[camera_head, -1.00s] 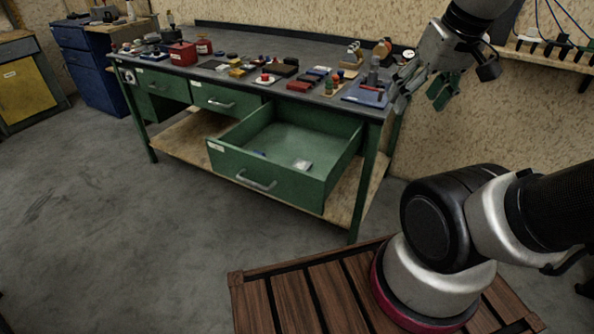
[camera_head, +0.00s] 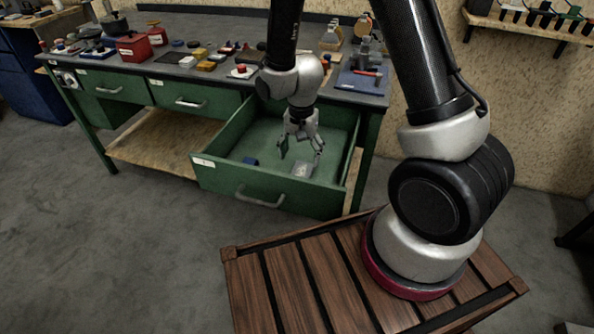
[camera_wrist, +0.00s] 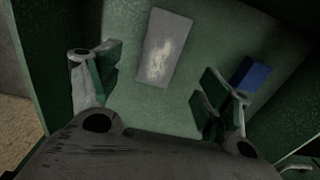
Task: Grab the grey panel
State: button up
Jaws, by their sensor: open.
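The grey panel (camera_head: 303,169) is a small flat light-grey piece lying on the floor of the open green drawer (camera_head: 270,191). In the wrist view the grey panel (camera_wrist: 165,46) shows as a tilted rectangle with a pale worn patch, ahead of and between the fingers. My gripper (camera_head: 301,154) is open and empty, pointing down inside the drawer opening above the panel. In the wrist view my gripper (camera_wrist: 158,92) has its green-padded fingers wide apart, and the panel looks clear of both.
A small blue block (camera_head: 250,161) lies in the same drawer, left of the panel; it also shows near one finger in the wrist view (camera_wrist: 250,74). The drawer walls surround my gripper. The workbench top (camera_head: 215,45) above carries many tools and parts.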

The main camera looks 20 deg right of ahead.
aim_at(300, 175)
notch_tip(300, 175, down, 8)
jog(key=shift+a+r, duration=0.1)
jog(key=shift+c, duration=0.2)
jog(key=c, duration=1.2)
jog(key=shift+r, duration=0.1)
